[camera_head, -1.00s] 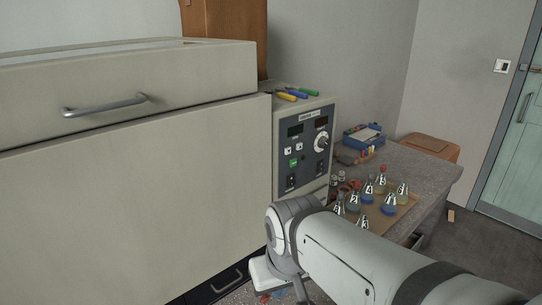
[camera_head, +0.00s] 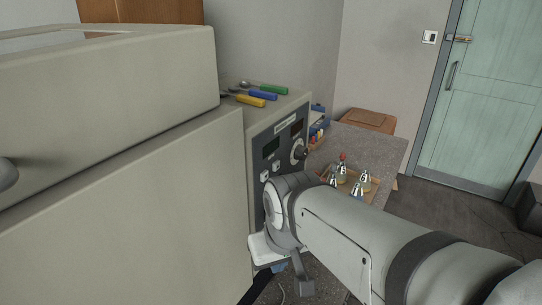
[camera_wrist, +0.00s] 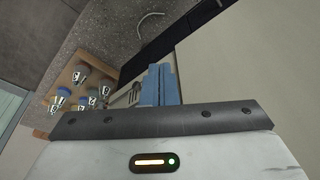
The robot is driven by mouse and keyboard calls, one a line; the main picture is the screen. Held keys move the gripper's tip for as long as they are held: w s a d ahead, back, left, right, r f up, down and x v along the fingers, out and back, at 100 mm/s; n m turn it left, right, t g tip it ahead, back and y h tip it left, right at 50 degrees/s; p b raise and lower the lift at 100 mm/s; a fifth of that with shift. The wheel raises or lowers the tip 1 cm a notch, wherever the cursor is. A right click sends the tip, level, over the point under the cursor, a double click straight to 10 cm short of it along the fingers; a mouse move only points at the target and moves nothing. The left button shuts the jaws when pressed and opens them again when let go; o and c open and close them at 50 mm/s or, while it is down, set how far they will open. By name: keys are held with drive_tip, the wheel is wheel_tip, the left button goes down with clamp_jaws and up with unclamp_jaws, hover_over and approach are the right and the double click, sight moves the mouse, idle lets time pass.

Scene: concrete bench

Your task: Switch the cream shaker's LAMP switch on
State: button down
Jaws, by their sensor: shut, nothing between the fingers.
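The cream shaker (camera_head: 180,185) fills the left of the head view. Its dark control panel (camera_head: 271,147) faces right, with two displays, small white buttons and a round knob (camera_head: 298,152). My arm's wrist covers the lower part of the panel, and I cannot make out the LAMP switch in either view. My gripper (camera_wrist: 160,84) shows blue fingers, closed together and empty, in the wrist view. A cream surface (camera_wrist: 235,60) lies to their right there; I cannot tell whether they touch anything.
Screwdrivers (camera_head: 257,95) lie on top of the panel housing. A tray (camera_wrist: 62,85) of flasks stands on the speckled bench (camera_head: 372,150) beyond my arm. A brown stool (camera_head: 366,120) and a green door (camera_head: 478,95) are farther back.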

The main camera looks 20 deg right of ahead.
drive_tip(key=w+d+r+m+t+y, duration=0.1)
drive_tip(key=w+d+r+m, duration=0.2)
drive_tip(key=d+m, duration=0.4)
drive_tip(key=w+d+r+m+t+y, duration=0.1)
drive_tip(key=w+d+r+m+y, duration=0.1)
drive_tip(key=d+m, duration=0.5)
drive_tip(key=w+d+r+m+t+y, duration=0.1)
drive_tip(key=w+d+r+m, duration=0.3)
drive_tip(key=m, duration=1)
drive_tip(key=w+d, duration=0.2)
drive_tip(key=d, duration=0.2)
drive_tip(key=shift+r+m+y+b, duration=0.3)
drive_tip(key=shift+r+b, duration=0.05)
drive_tip(key=shift+r, duration=0.05)
drive_tip(key=w+a+r+p+x, duration=0.1)
drive_tip(key=x, duration=1.2)
drive_tip(key=shift+w+a+r, duration=0.2)
drive_tip(key=shift+w+r, duration=0.2)
drive_tip(key=shift+r, duration=0.05)
